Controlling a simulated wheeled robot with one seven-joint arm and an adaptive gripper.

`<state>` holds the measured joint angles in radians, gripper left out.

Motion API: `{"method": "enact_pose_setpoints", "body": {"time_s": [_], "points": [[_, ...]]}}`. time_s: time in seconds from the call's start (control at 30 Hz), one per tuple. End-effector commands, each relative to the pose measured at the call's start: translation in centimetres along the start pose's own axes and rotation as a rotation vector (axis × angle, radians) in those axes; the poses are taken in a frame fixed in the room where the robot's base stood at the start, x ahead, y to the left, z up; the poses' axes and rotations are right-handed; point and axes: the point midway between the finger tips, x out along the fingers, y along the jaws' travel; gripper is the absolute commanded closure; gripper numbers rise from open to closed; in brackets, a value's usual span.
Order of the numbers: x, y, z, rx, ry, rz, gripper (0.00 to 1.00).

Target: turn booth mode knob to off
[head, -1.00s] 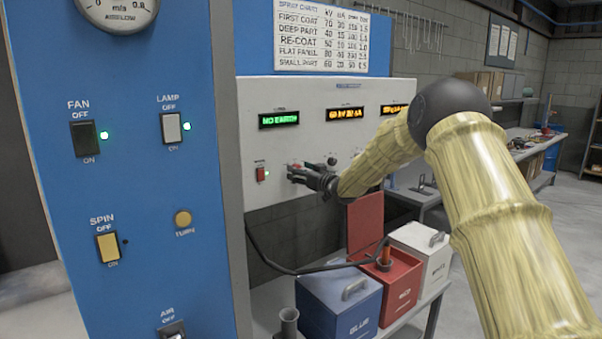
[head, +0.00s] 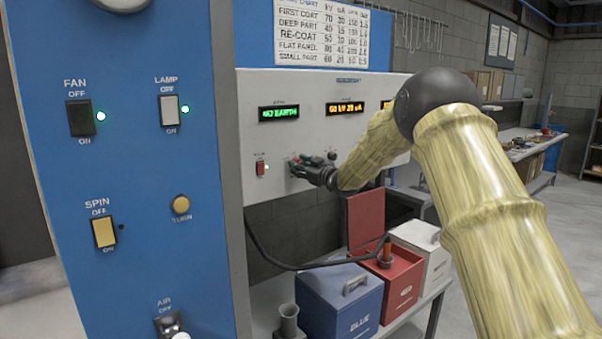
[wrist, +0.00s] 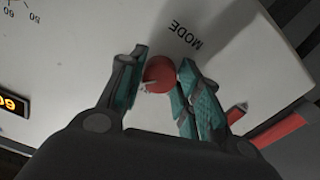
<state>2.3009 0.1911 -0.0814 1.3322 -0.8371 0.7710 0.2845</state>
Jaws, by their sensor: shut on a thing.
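The mode knob (wrist: 159,74) is round and red with a pale pointer mark, below the word MODE on the white control panel (wrist: 75,85) in the wrist view. My gripper (wrist: 160,80) has its two teal-padded fingers on either side of the knob and is shut on it. In the head view my gripper (head: 299,166) is at the panel's lower part, and its fingers mostly hide the knob.
A green display (head: 279,113) and an amber display (head: 345,108) are above. Blue (head: 340,300) and red (head: 393,283) boxes stand on a bench below.

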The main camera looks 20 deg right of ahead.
Motion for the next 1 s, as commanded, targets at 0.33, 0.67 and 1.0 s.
{"method": "enact_pose_setpoints", "body": {"time_s": [0.33, 0.67, 1.0], "points": [[0.02, -0.11, 0.44, -0.331, 0.0, 0.0, 0.9], [0.02, -0.05, 0.39, -0.583, -0.002, -0.001, 0.9], [0.02, 0.02, 0.18, -0.715, -0.001, -0.001, 0.9]]}}
